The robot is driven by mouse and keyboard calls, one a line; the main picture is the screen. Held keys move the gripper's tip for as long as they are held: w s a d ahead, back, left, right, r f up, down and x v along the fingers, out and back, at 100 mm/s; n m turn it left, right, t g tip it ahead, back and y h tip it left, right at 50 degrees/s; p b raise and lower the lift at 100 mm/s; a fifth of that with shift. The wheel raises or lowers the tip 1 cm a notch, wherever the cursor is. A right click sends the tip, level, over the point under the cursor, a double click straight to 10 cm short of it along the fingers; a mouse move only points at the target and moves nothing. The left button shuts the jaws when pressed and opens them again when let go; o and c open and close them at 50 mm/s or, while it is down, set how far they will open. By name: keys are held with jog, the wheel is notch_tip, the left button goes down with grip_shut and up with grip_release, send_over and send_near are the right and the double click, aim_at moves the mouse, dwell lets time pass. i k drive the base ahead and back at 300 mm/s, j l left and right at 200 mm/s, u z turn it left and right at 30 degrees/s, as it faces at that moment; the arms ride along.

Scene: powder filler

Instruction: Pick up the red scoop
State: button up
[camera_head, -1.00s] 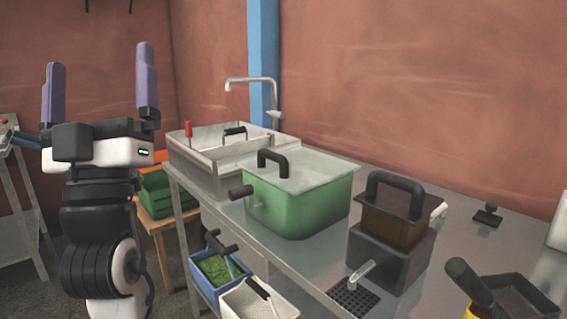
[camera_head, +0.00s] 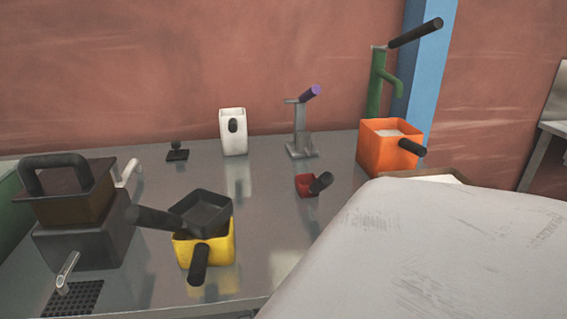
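The red scoop (camera_head: 305,186) is a small red cup with a short black handle (camera_head: 321,182) that points right and slightly up. It sits on the metal counter (camera_head: 262,222), right of the middle of the view, in front of the grey stand with a purple lever. Nothing touches it that I can see. My gripper is not in view now, so its hold cannot be seen.
A yellow container (camera_head: 216,250) with a black scoop (camera_head: 201,213) on it stands to the left. An orange container (camera_head: 389,147) stands behind right. A grey press stand (camera_head: 300,140) and a white dispenser (camera_head: 233,131) are behind. A large pale surface (camera_head: 430,255) blocks the lower right.

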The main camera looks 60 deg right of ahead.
aim_at(315, 182)
jog(key=z, duration=1.75)
